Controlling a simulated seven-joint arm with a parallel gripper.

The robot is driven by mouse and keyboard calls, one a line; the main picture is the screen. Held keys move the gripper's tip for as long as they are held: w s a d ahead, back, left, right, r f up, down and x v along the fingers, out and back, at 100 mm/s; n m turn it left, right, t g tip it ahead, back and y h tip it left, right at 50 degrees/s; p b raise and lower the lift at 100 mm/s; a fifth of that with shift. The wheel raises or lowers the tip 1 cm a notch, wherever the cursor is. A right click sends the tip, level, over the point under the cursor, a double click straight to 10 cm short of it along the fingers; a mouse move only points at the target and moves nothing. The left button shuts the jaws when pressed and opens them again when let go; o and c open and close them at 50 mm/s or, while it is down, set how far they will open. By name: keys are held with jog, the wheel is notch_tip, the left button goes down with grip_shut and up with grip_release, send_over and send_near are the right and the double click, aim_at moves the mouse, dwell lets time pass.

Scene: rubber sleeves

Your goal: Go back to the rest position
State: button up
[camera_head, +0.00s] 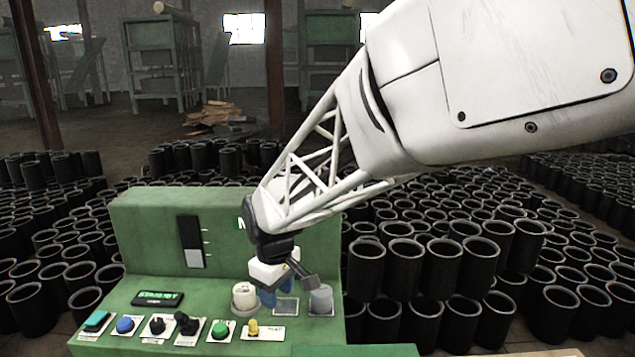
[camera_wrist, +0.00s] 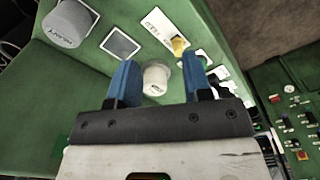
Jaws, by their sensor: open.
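My gripper (camera_head: 275,290) is over the right part of the green control console (camera_head: 130,305), pointing down. In the wrist view its two blue fingers (camera_wrist: 160,66) are spread apart and hold nothing. A white cylinder (camera_wrist: 156,80) with a label shows in the gap between them; in the head view it stands just left of the fingers (camera_head: 244,296). I cannot tell how far below the fingertips it is. A grey cylinder (camera_head: 320,299) stands to the right of my gripper and also shows at the upper left of the wrist view (camera_wrist: 70,24).
The console carries a row of buttons and knobs, including a yellow one (camera_head: 253,328), a black joystick (camera_head: 186,323) and a small display (camera_head: 158,298). Its upright back panel (camera_head: 150,230) stands close behind my gripper. Many black rubber sleeves (camera_head: 400,260) stand stacked around the console.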

jog(key=s+d+r+m+t, duration=0.1)
jog(key=s+d+r+m, duration=0.25)
jog(key=d, duration=0.45)
jog(key=s+d+r+m, duration=0.2)
jog(key=s+d, duration=0.3)
jog(key=d, duration=0.2)
jog(key=s+d+m+t, duration=0.1)
jog(key=s+d+m, duration=0.5)
jog(key=s+d, duration=0.6)
jog(key=shift+s+d, duration=0.25)
jog(key=shift+s, duration=0.95)
